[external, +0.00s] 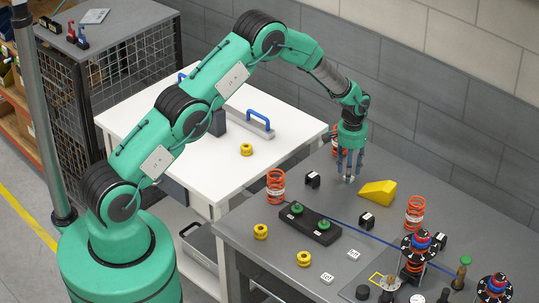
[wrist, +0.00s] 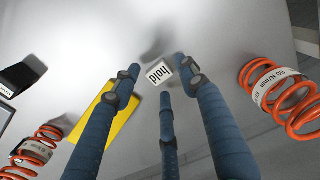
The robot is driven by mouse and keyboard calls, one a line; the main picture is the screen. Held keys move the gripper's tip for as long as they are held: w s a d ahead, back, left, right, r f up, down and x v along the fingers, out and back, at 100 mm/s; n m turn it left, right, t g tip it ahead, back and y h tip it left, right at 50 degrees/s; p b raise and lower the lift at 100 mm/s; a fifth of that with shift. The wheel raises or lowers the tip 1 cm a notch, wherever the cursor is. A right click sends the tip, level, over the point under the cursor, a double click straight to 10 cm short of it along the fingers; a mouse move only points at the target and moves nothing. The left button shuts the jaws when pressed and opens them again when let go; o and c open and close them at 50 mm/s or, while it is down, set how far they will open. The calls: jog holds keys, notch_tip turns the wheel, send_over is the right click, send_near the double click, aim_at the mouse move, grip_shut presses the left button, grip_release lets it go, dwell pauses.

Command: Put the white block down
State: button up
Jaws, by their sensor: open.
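My gripper (external: 349,166) points down over the grey table, behind the other parts and left of the yellow wedge. Its three blue fingers are spread open. A white block (wrist: 158,71) with black lettering, reading something like "hold", sits between the fingertips in the wrist view. It shows as a small white patch under the fingers in the external view (external: 349,178). It appears to rest on the tabletop, with a gap to the fingers, though exact contact is hard to tell. The yellow wedge (wrist: 117,128) is partly hidden behind a finger; it also shows in the external view (external: 377,193).
Orange springs stand nearby, one to the left (external: 275,186) and one to the right (external: 414,214). A black block (external: 366,221) and a dark fixture with green knobs (external: 310,223) lie in front. Other small white blocks (external: 354,254) lie nearer the front. A white table (external: 185,125) adjoins left.

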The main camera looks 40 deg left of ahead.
notch_tip(320, 180, up, 11)
dwell(0.5)
dwell(0.6)
jog(key=s+a+r+t, duration=0.1)
jog(key=s+a+r, duration=0.2)
jog(key=s+r, duration=0.6)
jog(key=s+a+r+t, duration=0.15)
jog(key=s+r, duration=0.35)
jog(key=r, duration=0.7)
jog(key=s+a+r, duration=0.4)
jog(key=s+r, duration=0.2)
jog(key=r, duration=0.5)
jog(key=s+a+r+t, duration=0.1)
jog(key=s+r, duration=0.3)
jog(key=s, duration=0.4)
jog(key=s+a+r+t, duration=0.1)
jog(key=s+a+r, duration=0.15)
jog(key=s, duration=0.65)
jog(key=s+a+t, duration=0.1)
jog(key=s, duration=1.6)
jog(key=shift+a+f+m, duration=0.3)
jog(key=shift+f+m, duration=0.1)
jog(key=shift+f+b, duration=0.15)
jog(key=shift+b, duration=0.25)
